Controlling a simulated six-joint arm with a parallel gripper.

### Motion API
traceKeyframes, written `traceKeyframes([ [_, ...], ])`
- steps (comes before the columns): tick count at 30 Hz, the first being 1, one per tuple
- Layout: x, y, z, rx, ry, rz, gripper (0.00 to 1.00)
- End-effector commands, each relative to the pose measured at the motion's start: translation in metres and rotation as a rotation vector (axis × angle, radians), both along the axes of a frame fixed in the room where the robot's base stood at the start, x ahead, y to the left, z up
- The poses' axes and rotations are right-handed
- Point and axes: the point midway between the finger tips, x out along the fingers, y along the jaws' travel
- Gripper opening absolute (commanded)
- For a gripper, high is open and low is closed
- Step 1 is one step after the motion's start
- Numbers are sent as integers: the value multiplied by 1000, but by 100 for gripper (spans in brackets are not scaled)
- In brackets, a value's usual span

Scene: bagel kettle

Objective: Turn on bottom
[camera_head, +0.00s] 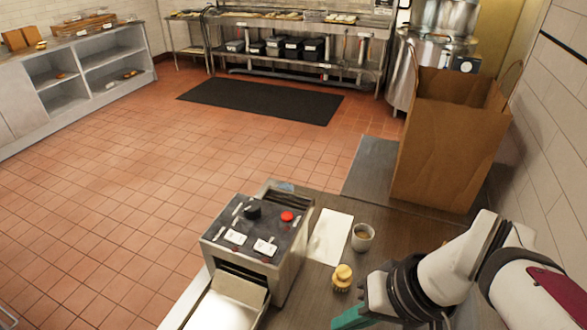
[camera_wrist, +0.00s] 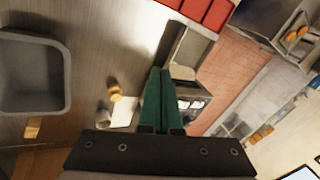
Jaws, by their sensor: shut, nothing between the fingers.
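A metal countertop machine (camera_head: 285,275) stands on the counter in the head view. Its dark top panel carries a red button (camera_head: 287,216), a black knob (camera_head: 252,212) and white labels or switches. The machine also shows in the wrist view (camera_wrist: 188,48), tilted, with its panel (camera_wrist: 193,103) just right of my fingers. My gripper (camera_head: 345,319) has green fingers and is at the bottom edge of the head view, right of the machine and apart from its panel. In the wrist view the green fingers (camera_wrist: 157,74) are together and empty. They partly hide the machine.
A white paper (camera_head: 331,237), a small cup (camera_head: 362,238) and a yellow-tan knobbed object (camera_head: 342,279) lie between the machine and my arm. A tall brown paper bag (camera_head: 445,150) stands behind. The wrist view shows a grey basin (camera_wrist: 62,75) and red containers (camera_wrist: 195,12).

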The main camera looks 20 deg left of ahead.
Motion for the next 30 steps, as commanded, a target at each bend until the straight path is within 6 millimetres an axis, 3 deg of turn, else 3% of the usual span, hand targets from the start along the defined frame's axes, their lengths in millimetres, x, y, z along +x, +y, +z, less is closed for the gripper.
traceKeyframes([
  [3, 58, 66, 15, 169, -233, 405, 0],
  [6, 96, 117, 21, 282, -454, 676, 0],
  [10, 127, 163, 24, 364, -676, 889, 0],
  [15, 141, 184, 25, 394, -797, 986, 0],
  [24, 141, 185, 24, 395, -801, 990, 0],
  [30, 140, 207, 7, 395, -797, 993, 0],
])
